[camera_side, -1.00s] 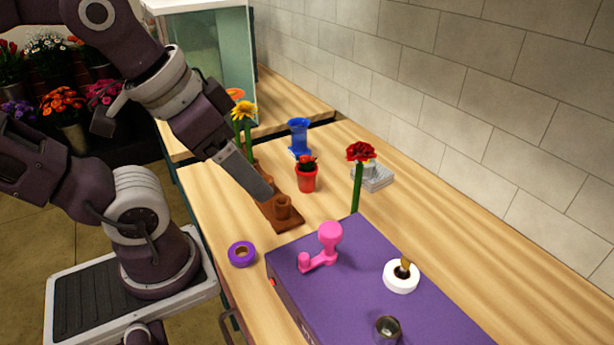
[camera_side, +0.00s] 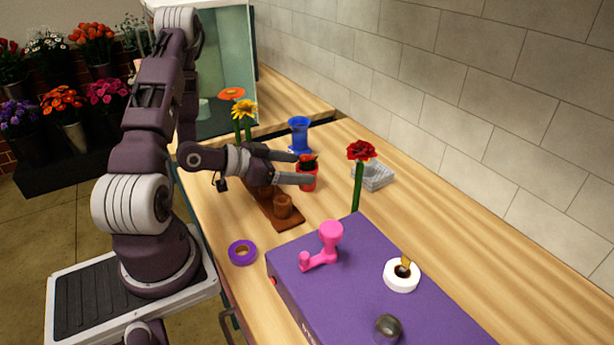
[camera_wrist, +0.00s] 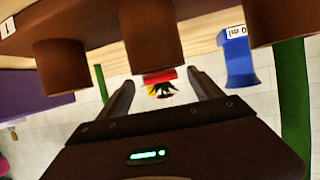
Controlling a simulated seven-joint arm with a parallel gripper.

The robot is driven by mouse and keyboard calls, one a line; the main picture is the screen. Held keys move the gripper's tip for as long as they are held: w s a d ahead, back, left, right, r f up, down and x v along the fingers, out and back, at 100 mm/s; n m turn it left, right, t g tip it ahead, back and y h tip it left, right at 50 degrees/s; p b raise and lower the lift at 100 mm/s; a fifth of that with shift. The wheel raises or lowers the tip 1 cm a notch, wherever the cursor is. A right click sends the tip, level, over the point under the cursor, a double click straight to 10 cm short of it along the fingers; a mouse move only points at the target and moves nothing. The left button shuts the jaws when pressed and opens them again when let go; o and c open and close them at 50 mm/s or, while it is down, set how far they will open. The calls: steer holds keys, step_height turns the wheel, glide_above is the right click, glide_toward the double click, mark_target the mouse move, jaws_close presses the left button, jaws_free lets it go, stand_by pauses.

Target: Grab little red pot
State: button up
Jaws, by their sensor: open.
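The little red pot (camera_side: 308,182) stands upright on the wooden table, with a small red flower and dark leaves in it. My gripper (camera_side: 305,169) is open, and its two fingers reach toward the pot from the left. In the side view the fingers overlap the pot's upper part; I cannot tell whether they touch it. In the wrist view the red pot (camera_wrist: 160,75) shows between the fingers of my gripper (camera_wrist: 157,78), partly hidden behind a brown cup.
A brown rack (camera_side: 290,222) with brown cups lies just below my gripper. A blue vase (camera_side: 299,135) stands behind the pot, and a grey tray (camera_side: 378,178) and a tall red flower (camera_side: 361,151) are to its right. A purple box (camera_side: 350,285) fills the front.

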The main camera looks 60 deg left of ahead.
steer(key=x, duration=0.7)
jaws_close()
